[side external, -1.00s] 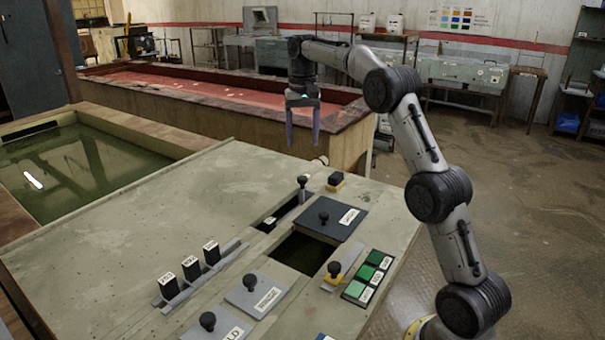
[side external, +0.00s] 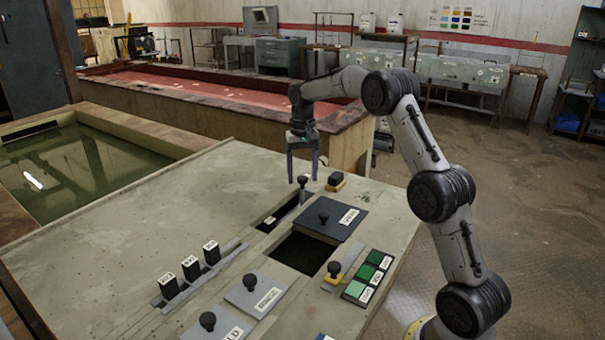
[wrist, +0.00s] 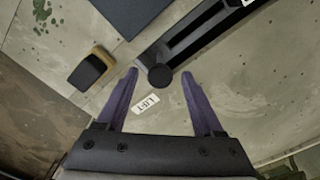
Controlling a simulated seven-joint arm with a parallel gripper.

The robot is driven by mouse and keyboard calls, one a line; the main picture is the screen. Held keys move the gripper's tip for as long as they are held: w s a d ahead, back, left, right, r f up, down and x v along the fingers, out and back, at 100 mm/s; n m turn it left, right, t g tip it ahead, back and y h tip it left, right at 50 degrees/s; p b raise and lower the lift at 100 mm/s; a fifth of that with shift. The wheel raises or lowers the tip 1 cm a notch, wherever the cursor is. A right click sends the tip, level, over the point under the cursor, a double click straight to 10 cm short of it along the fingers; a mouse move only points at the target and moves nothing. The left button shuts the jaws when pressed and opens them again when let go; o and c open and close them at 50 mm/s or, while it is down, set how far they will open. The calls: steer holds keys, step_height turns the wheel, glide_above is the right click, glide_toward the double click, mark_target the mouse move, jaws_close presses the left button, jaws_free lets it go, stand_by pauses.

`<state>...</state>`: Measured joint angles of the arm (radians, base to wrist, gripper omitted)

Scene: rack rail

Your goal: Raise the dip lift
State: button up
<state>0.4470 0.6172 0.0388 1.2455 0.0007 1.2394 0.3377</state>
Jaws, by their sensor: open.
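The dip lift lever is a dark round knob (side external: 303,181) on a short stem, standing at the far end of a dark slot (side external: 285,211) in the grey console. In the wrist view the knob (wrist: 160,76) is just ahead of and between the fingertips, with the slot running up and right from it. A white "LIFT" label (wrist: 146,104) lies beside it, between the fingers. My gripper (side external: 303,180) is open, pointing down, its fingers around or just above the knob; contact cannot be told. It also shows in the wrist view (wrist: 159,73).
A black block on a yellow base (side external: 336,181) stands close beside the lever. A dark plate with a knob (side external: 328,217) covers part of a square opening (side external: 302,253). Green buttons (side external: 368,275) and labelled black switches (side external: 190,267) are nearer. The console's left area is bare.

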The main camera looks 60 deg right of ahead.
jaws_close()
steer(key=shift+r, duration=0.1)
stand_by(1.2)
